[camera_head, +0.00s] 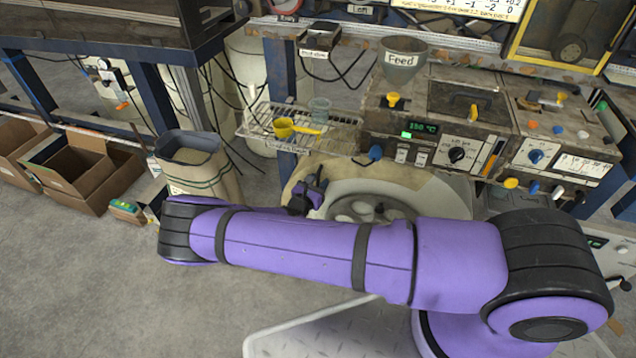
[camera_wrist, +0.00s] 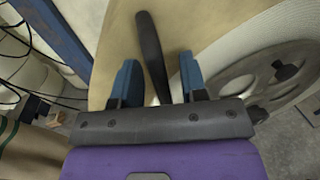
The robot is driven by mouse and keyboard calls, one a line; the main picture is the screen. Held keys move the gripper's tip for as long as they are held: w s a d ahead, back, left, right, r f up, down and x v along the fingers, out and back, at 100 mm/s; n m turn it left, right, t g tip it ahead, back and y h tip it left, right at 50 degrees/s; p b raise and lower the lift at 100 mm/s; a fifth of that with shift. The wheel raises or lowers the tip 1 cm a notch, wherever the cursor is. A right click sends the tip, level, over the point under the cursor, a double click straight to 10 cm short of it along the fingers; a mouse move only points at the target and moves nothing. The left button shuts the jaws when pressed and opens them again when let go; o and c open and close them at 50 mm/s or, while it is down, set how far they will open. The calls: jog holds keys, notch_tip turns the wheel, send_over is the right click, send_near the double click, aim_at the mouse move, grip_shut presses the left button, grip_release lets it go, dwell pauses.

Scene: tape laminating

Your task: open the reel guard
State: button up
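The reel guard appears to be the tan panel (camera_head: 447,196) in front of the large pale reel (camera_head: 345,184) under the machine. The guard (camera_wrist: 192,24) fills the upper middle of the wrist view. A dark bar-shaped handle (camera_wrist: 151,52) stands in front of it. My gripper (camera_wrist: 158,78) is open, with one blue finger on each side of the handle. Gaps show between the handle and both fingers. The reel's grey hub (camera_wrist: 270,76) is at the right. In the head view my gripper (camera_head: 311,188) is small and partly hidden by my purple arm.
The control panel (camera_head: 440,138) with knobs is above the reel. A wire shelf (camera_head: 262,122) with a yellow scoop (camera_head: 284,127) is left of it. A sack (camera_head: 205,178) and open cardboard boxes (camera_head: 85,172) stand on the floor at left. Floor at lower left is clear.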

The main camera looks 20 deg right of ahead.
grip_shut()
